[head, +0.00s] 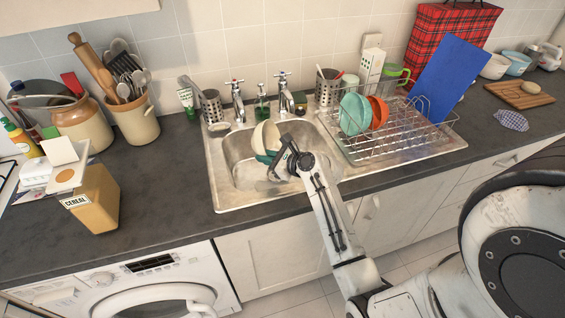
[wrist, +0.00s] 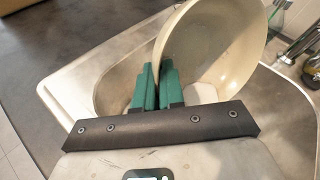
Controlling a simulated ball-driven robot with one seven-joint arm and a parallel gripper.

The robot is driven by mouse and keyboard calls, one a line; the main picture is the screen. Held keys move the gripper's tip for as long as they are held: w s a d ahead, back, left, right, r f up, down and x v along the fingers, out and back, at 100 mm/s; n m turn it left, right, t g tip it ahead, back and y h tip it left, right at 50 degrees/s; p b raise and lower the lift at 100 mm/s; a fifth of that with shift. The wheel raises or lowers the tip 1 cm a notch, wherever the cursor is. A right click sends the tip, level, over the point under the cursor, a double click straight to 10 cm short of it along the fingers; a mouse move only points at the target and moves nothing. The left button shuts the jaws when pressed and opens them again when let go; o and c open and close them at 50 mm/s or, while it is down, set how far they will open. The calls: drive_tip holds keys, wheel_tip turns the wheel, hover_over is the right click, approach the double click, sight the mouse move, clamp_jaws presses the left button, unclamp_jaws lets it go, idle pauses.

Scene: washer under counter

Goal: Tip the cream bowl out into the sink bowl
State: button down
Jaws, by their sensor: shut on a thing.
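The cream bowl (wrist: 215,45) is tilted steeply onto its side, with its pale inside showing in the wrist view. In the head view the cream bowl (head: 267,138) is over the sink bowl (head: 240,147), partly hidden by my gripper. My gripper (wrist: 158,82), with green fingers, is shut on the bowl's rim. In the head view my gripper (head: 270,158) is over the sink bowl too. The sink bowl also shows in the wrist view (wrist: 117,88), behind the fingers. I cannot see any contents falling from the bowl.
Taps (head: 284,95) stand behind the sink. A wire dish rack (head: 392,140) with bowls stands on the drainer at right. A cereal box (head: 93,200) and a utensil crock (head: 135,120) are at left. The dark counter (head: 165,185) left of the sink is clear.

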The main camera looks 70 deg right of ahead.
drive_tip(key=shift+s+d+t+b, duration=0.1)
drive_tip(key=shift+s+t+b, duration=0.15)
drive_tip(key=shift+b, duration=0.9)
